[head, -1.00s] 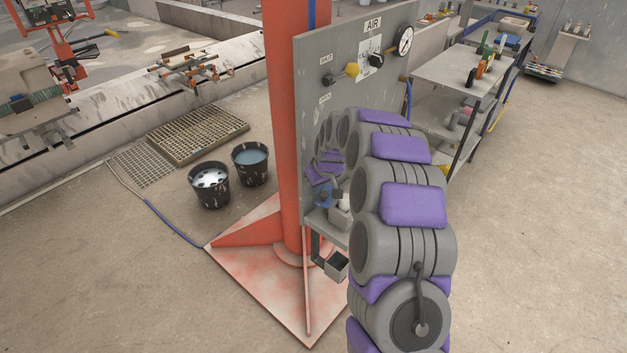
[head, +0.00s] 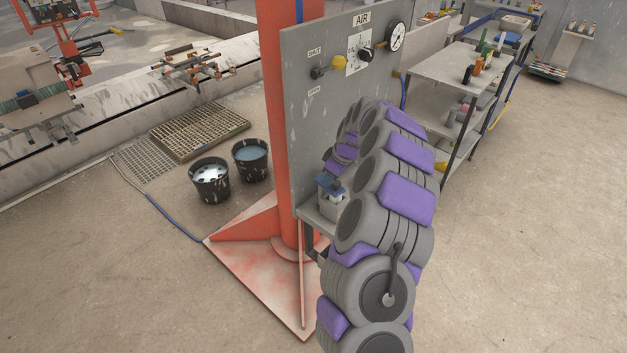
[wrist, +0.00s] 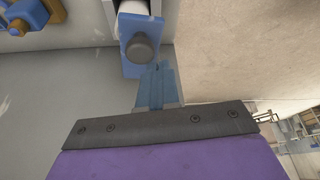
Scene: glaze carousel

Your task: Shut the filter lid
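In the head view a small pale filter housing (head: 329,203) with a blue lid (head: 328,186) sits on a bracket low on the grey panel, partly behind my arm. In the wrist view a blue plate with a round grey knob (wrist: 141,48) lies just beyond my gripper, below a white cylinder in a grey bracket. I cannot tell how far the lid is open. My gripper shows in the wrist view as a dark screwed edge over purple.
Two buckets (head: 210,180) stand on the floor at left. A metal shelf cart (head: 455,70) stands behind. Floor at right is clear.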

